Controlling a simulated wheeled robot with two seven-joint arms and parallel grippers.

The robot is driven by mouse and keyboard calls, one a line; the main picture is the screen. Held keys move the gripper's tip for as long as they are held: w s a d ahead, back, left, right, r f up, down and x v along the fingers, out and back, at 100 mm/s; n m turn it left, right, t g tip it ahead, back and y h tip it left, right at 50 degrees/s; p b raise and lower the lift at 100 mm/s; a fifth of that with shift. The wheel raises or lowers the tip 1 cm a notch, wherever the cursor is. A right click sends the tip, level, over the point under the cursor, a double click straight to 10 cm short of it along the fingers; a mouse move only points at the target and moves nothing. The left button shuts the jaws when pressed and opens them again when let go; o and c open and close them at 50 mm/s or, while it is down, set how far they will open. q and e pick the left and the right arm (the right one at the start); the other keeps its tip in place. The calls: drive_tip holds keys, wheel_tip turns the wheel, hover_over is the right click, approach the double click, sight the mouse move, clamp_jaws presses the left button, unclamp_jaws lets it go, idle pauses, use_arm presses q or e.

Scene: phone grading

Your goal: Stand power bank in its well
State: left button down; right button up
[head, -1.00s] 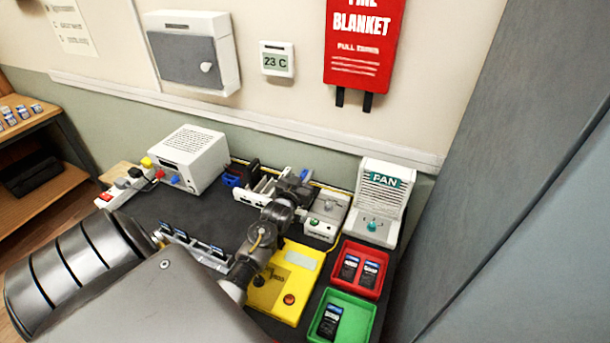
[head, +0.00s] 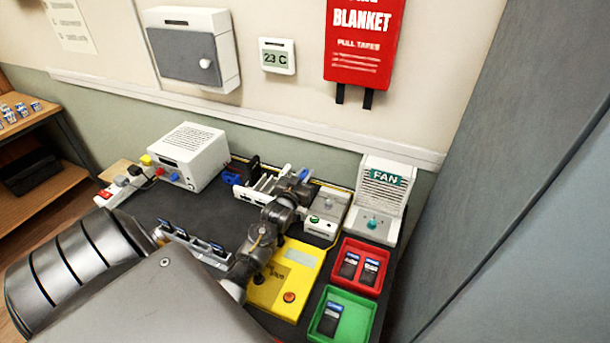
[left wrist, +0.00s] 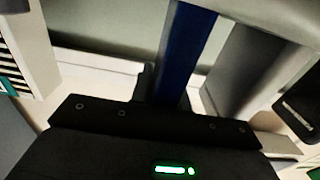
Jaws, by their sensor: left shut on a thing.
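My left gripper (head: 293,184) is at the back of the dark bench, beside a white slotted stand. It also shows in the left wrist view (left wrist: 172,92), shut on a slim blue thing, which I take to be the power bank (left wrist: 187,55). The power bank stands out lengthwise from the dark gripper body. In the head view only a small bit of blue shows by the gripper, and my wrist hides much of it. I cannot make out the well or whether the power bank touches it. My right gripper is not in view.
The white slotted stand (head: 256,192) is left of the gripper. A grey box with a green button (head: 325,215) and a fan (head: 383,200) are to the right. A yellow panel (head: 303,268), red tray (head: 384,259) and green tray (head: 368,305) are in front. A phone rack (head: 195,246) is at left.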

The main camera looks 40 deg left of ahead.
use_arm(q)
drive_tip(key=c, duration=1.3)
unclamp_jaws()
drive_tip(key=shift+o, duration=0.2)
drive_tip(key=shift+r+b, duration=0.3)
drive_tip(key=shift+r, duration=0.15)
drive_tip(key=s+d+r+b, duration=0.3)
drive_tip(key=s+d+r, duration=0.5)
drive_tip(key=s+r, duration=0.3)
drive_tip(key=shift+d+r, duration=0.4)
drive_tip(key=shift+r, duration=0.15)
